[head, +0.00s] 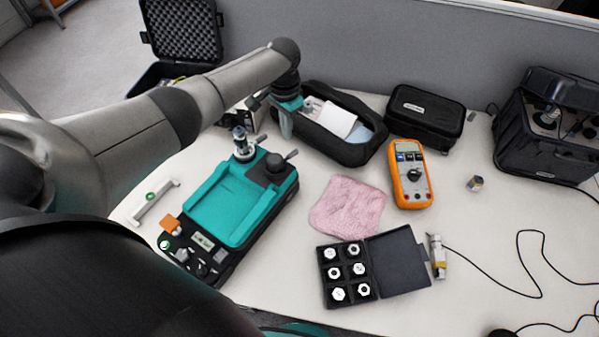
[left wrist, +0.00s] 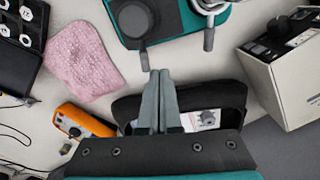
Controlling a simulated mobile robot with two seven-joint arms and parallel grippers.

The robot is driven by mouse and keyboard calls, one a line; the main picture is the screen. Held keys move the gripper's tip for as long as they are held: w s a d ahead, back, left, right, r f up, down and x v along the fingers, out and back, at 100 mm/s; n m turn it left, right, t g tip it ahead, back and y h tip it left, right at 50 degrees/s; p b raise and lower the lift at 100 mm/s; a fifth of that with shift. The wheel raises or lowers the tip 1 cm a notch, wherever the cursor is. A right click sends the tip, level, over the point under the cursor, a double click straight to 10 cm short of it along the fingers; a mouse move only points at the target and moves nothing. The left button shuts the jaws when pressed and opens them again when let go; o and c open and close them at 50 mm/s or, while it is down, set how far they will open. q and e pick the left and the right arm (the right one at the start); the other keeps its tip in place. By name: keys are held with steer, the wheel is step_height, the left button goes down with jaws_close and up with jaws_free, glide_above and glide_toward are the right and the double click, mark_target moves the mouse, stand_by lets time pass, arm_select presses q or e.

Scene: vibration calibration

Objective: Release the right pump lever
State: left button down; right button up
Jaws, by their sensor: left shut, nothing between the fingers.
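The teal and black pump device (head: 222,205) sits on the left of the table, with a silver fitting and a black round knob at its far end. The right pump lever (head: 291,154) sticks out beside the black knob (head: 275,165); in the left wrist view the lever (left wrist: 144,60) points toward my fingers. The other lever (head: 261,139) is beside the silver fitting (head: 241,142). My left gripper (head: 287,130) is shut and empty, just beyond the right lever's end. In the left wrist view its fingertips (left wrist: 158,76) look close to that lever; contact cannot be told. My right gripper is not in view.
An open black pouch (head: 362,153) lies behind my left gripper, and a beige box (left wrist: 285,75) stands near it. A pink cloth (head: 347,206), orange multimeter (head: 410,175) and black case of fittings (head: 398,263) lie to the right. Bare table separates the device from the cloth.

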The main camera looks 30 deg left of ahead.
mark_target(294, 150)
arm_select(q)
steer(key=f+m+b, duration=0.1)
steer(key=b, duration=0.1)
steer(key=d+f+m+b, duration=0.1)
steer(key=f+b, duration=0.1)
steer(key=b, duration=0.1)
steer(key=d+f+m+b, duration=0.1)
steer(key=m+b, duration=0.1)
steer(key=shift+s+d+f, duration=0.15)
steer(key=shift+f, duration=0.2)
steer(key=s+d+m+p, duration=0.4)
steer(key=s+d+m, duration=0.1)
steer(key=m, duration=0.7)
step_height(294, 150, up, 7)
steer(key=p, duration=0.7)
steer(key=shift+a+r, duration=0.15)
steer(key=shift+a, duration=0.1)
